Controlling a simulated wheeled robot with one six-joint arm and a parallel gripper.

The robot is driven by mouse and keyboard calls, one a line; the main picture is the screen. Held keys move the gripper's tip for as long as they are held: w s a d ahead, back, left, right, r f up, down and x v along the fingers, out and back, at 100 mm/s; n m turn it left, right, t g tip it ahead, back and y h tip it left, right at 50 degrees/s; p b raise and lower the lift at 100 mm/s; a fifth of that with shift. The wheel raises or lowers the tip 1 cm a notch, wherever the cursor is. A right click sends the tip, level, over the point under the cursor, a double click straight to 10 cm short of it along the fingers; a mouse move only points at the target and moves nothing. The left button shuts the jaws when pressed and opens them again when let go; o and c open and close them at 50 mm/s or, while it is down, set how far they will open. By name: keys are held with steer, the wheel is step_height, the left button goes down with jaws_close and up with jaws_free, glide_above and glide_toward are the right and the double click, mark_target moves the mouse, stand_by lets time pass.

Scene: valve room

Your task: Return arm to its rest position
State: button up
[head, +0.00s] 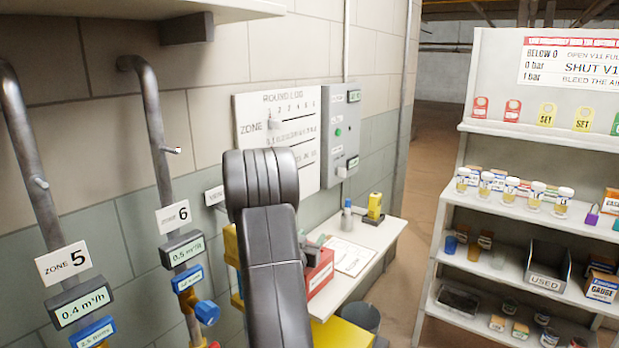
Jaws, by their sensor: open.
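My arm (273,260) rises from the bottom of the head view, slightly left of the middle. It shows as a dark grey link with a thick rounded top end. It stands in front of the tiled wall and hides part of the wall and of the small shelf. My gripper is not in view, so I cannot see what it is near.
Zone 5 (62,262) and zone 6 (174,217) pipes run along the left wall. A wall shelf (375,241) carries a red box (319,273) and a yellow device (375,207). A stocked rack (452,184) stands right. Open floor (427,165) lies between.

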step_height(320, 180, up, 4)
steer(key=shift+s+a+r+p, duration=0.1)
steer(key=shift+s+p, duration=0.05)
steer(key=shift+p, duration=0.75)
